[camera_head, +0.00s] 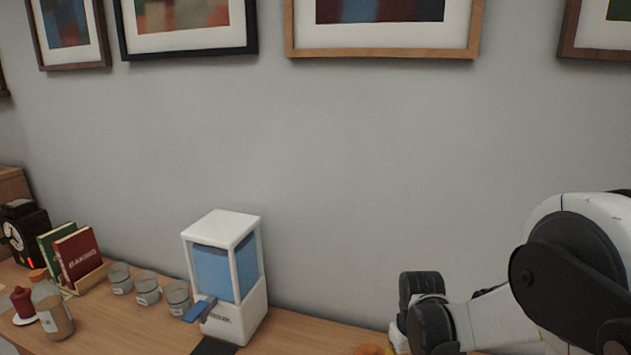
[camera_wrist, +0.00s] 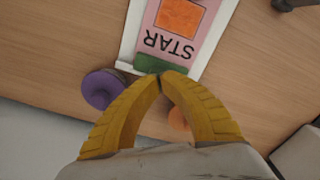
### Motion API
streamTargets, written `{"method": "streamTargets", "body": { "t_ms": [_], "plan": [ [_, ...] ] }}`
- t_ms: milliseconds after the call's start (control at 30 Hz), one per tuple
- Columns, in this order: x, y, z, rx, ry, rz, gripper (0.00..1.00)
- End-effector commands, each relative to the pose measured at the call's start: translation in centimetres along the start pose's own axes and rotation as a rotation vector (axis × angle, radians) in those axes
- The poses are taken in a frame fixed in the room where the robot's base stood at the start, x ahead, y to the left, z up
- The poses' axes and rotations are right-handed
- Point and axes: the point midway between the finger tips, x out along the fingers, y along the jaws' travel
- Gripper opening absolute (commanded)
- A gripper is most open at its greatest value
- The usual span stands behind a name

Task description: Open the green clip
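The green clip (camera_wrist: 150,64) is a green strip across the near end of a pink piece marked "STAR" (camera_wrist: 176,40) in the wrist view. My gripper (camera_wrist: 161,76) has yellow fingers whose tips meet at the near edge of the green strip. The fingers look shut, with nothing visible between them. The tips overlap the strip's edge in the picture; I cannot tell whether they touch it. In the head view only a bit of a yellow finger shows at the bottom edge, below my arm, and the clip is not seen.
A purple round thing (camera_wrist: 101,89) lies left of my fingers, and an orange thing (camera_wrist: 178,119) shows between them. A white border (camera_wrist: 130,40) surrounds the pink piece. In the head view, a white-and-blue dispenser (camera_head: 224,270) and several jars (camera_head: 147,289) stand on the wooden counter (camera_head: 290,335).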

Motion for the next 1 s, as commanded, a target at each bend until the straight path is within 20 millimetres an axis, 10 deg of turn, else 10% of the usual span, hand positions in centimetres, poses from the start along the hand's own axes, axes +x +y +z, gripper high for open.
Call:
{"method": "streamTargets", "body": {
  "t_ms": [1000],
  "plan": [
    [0.0,1.3,-2.2,0.001,0.0,0.0,0.0]
  ]
}}
